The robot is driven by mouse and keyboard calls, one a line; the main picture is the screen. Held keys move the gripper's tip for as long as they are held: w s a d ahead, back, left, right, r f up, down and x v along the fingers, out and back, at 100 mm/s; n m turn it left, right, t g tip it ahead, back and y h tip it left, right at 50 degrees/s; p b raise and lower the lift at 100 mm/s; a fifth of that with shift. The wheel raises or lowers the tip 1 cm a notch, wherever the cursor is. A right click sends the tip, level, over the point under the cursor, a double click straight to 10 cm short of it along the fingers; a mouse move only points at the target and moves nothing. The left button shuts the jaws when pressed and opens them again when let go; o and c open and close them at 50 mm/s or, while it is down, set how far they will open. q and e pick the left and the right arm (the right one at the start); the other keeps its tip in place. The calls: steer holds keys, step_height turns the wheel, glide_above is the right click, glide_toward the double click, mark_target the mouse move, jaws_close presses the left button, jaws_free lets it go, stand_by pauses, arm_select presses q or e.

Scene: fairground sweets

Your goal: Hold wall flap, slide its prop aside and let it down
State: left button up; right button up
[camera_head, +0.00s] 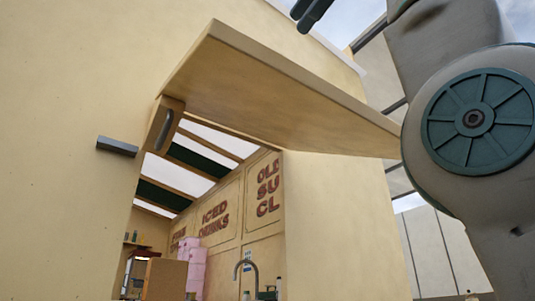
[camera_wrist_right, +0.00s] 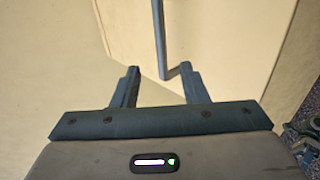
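The cream wall flap (camera_head: 280,90) stands raised and tilted out from the wall above a window opening. A wooden block with a grey pull (camera_head: 163,130) sits at the flap's left end, by the opening's upper corner; I cannot tell if it is the prop. My right gripper (camera_head: 312,12) shows at the top edge in the head view, above the flap. In the right wrist view my right gripper (camera_wrist_right: 161,80) is open and empty. A grey bar (camera_wrist_right: 160,35) with a bent end lies in front of the gap between its fingers, against cream surfaces. My left gripper is not in view.
A short grey bar (camera_head: 117,147) sticks out of the wall left of the opening. Inside stand pink boxes (camera_head: 195,268), a brown box (camera_head: 165,279) and a tap (camera_head: 250,270). My right arm fills the right side of the head view.

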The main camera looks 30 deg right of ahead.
steer(key=shift+b+x, duration=0.3)
steer(key=shift+x, duration=4.55)
steer(key=shift+d, duration=0.15)
